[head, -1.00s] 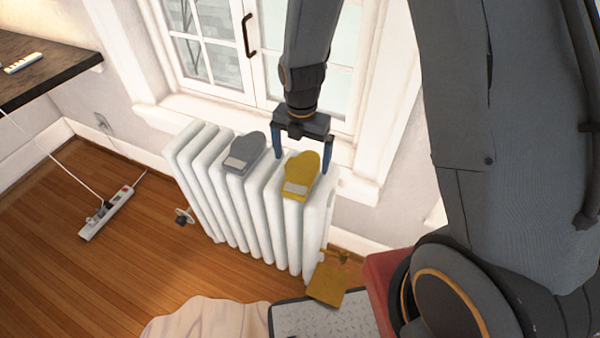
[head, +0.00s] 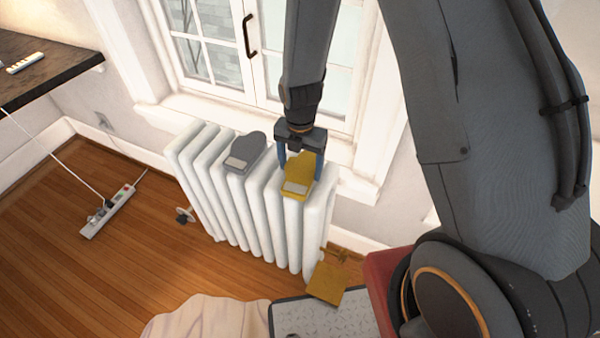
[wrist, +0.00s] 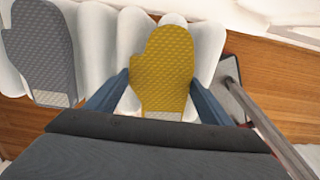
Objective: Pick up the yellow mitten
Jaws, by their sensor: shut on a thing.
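The yellow mitten (head: 297,186) lies on top of the white radiator (head: 236,197), near its right end, with its pale cuff patch toward the camera. In the wrist view the mitten (wrist: 163,72) shows its quilted face between the two blue fingers. My gripper (head: 299,172) is shut on the mitten, one finger at each side. Its fingers (wrist: 160,92) also show in the wrist view. The gripper body hides part of the mitten in the head view. The mitten still appears to be at the radiator top.
A grey mitten (head: 245,151) lies on the radiator to the left of the yellow one. The window (head: 215,45) and its sill stand close behind. A power strip (head: 108,212) lies on the wooden floor. A yellow-brown piece (head: 327,283) is at the radiator's lower right.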

